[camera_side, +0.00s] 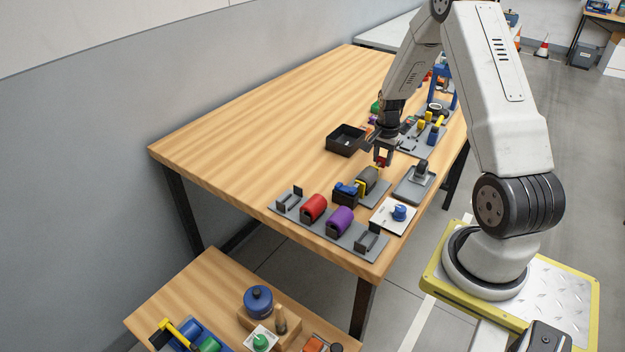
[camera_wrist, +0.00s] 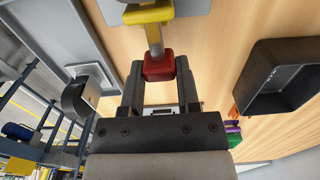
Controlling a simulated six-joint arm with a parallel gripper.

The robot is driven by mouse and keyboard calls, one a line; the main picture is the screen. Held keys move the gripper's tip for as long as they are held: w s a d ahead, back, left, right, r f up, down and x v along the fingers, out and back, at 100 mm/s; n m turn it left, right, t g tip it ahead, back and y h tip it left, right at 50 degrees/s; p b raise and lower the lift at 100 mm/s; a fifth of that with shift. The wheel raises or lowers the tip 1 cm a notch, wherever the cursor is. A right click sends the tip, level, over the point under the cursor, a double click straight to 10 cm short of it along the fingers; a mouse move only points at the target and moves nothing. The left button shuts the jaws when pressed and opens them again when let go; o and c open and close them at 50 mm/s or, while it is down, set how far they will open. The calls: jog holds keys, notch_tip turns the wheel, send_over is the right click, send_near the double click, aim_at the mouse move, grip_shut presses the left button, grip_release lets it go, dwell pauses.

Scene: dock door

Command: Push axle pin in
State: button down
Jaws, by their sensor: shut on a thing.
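My gripper (camera_wrist: 158,68) is shut on the red head (camera_wrist: 160,65) of the axle pin, with one finger on each side. The pin's grey shaft (camera_wrist: 154,37) runs from the head to a yellow part (camera_wrist: 149,14) at the top of the wrist view. How deep the shaft sits there cannot be told. In the side view my gripper (camera_side: 382,158) points down just behind a grey roller (camera_side: 371,178). The roller stands beside a yellow upright (camera_side: 361,187) and a blue-and-black block (camera_side: 346,193) on a grey plate.
An open black bin (camera_side: 345,140) stands left of my gripper. A grey plate with a black upright part (camera_side: 420,167) is to the right. A plate with red (camera_side: 314,207) and purple (camera_side: 340,221) rollers lies in front. The table's left part is clear.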

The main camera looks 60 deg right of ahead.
jog(key=shift+a, duration=0.9)
jog(key=shift+c, duration=1.6)
grip_release()
jog(key=shift+r, duration=0.1)
jog(key=shift+r, duration=3.85)
